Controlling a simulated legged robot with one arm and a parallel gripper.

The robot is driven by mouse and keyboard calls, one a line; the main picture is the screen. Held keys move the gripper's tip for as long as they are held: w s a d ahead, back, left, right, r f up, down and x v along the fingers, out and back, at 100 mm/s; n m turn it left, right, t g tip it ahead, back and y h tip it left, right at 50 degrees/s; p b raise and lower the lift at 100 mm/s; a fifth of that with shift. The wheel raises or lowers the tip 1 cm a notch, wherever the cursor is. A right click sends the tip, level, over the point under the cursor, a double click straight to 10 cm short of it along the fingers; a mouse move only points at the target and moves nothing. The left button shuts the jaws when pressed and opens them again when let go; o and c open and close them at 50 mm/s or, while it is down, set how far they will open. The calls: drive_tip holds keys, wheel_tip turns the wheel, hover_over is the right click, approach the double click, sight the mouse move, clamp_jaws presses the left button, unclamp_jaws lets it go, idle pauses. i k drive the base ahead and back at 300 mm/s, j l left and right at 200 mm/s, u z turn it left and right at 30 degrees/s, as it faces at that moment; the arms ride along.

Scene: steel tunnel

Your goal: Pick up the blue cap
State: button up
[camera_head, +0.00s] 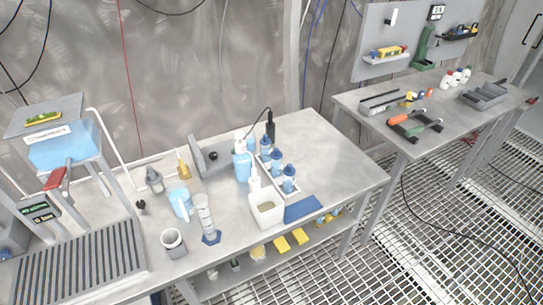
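Three small bottles with blue caps stand in a row in a pale rack on the near bench. The front blue cap (289,170) is at the right end of the row. The middle blue cap (276,155) and the rear blue cap (265,142) are behind it to the left. The caps appear to sit on top of their bottles. I cannot tell from this view which one is the task's cap. My gripper is not in view.
A graduated cylinder (204,212) stands nearer the front edge. The bench's right part (340,165) is clear.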

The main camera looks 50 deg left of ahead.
sight(290, 171)
drive_tip(key=u, duration=0.5)
drive_tip(key=i+u, duration=0.15)
drive_tip(key=u, duration=0.8)
drive_tip(key=i+l+u, duration=0.1)
drive_tip(key=u, duration=0.4)
drive_tip(key=i+l+u, duration=0.15)
drive_tip(key=l+u, duration=0.25)
drive_tip(key=i+l+u, duration=0.15)
drive_tip(key=l+u, duration=1)
drive_tip(key=l, duration=0.8)
drive_tip(key=k+l, duration=0.1)
drive_tip(key=l, duration=0.55)
